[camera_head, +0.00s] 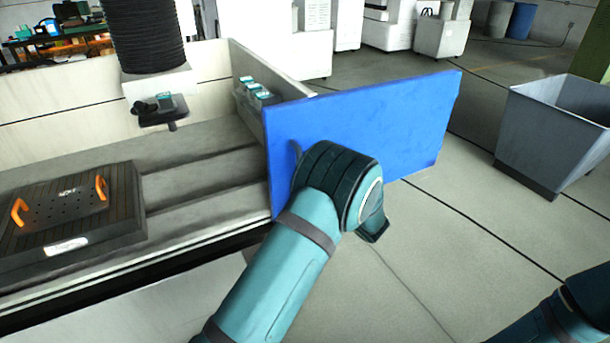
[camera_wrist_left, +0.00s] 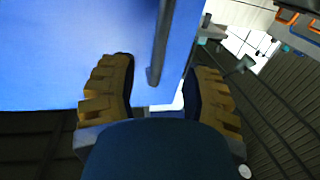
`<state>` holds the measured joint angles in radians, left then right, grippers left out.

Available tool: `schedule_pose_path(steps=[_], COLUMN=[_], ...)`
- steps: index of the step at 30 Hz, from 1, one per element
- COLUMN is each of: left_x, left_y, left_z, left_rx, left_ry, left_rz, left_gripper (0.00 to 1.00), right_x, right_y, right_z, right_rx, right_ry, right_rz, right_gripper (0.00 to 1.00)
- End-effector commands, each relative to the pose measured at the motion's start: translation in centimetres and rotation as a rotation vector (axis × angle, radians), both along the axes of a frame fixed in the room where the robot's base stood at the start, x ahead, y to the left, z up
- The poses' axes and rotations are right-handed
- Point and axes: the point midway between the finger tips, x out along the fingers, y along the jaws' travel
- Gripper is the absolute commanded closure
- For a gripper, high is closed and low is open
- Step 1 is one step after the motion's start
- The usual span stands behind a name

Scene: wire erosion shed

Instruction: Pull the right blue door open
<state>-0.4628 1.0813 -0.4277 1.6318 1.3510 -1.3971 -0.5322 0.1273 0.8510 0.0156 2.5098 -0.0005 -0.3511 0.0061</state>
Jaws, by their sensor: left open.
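The blue door (camera_head: 400,120) is a flat upright panel at the right end of the machine tank, reaching right past the tank's corner over the floor. In the left wrist view my left gripper (camera_wrist_left: 162,68) is open, with tan finger pads. The dark handle (camera_wrist_left: 158,50) lies between the fingers, in front of the blue panel; I cannot tell whether they touch. My right gripper is outside the view.
A black plate with orange handles (camera_head: 75,205) lies in the tank left of the door. A black bellows column (camera_head: 145,35) hangs above. A grey bin (camera_head: 555,130) stands on the floor at right. Floor between door and bin is clear.

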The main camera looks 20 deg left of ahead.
Motion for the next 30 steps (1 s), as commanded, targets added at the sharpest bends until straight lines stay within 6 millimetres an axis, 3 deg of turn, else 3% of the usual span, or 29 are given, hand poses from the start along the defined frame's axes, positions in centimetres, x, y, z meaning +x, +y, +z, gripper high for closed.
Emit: schedule_pose_path(steps=[3, 9, 25, 28, 30], left_x=[-1.0, -1.9, -2.0, -2.0, -1.9], left_y=[-1.8, -3.4, -3.6, -3.0, -2.3], left_z=[0.0, 0.0, -0.1, -1.4, -3.5], left_rx=[-0.001, 0.0, -0.002, -0.024, -0.064], left_ry=[0.0, -0.001, 0.003, 0.034, 0.082], left_rz=[-0.002, 0.0, -0.003, -0.046, -0.115], left_gripper=[0.52, 0.52, 0.52, 0.52, 0.52], right_x=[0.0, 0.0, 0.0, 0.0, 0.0], right_y=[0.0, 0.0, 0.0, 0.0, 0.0], right_z=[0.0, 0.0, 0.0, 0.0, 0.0], right_rx=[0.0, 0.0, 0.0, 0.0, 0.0], right_ry=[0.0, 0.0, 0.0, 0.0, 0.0], right_rz=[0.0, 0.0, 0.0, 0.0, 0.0], right_gripper=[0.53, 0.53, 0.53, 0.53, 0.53])
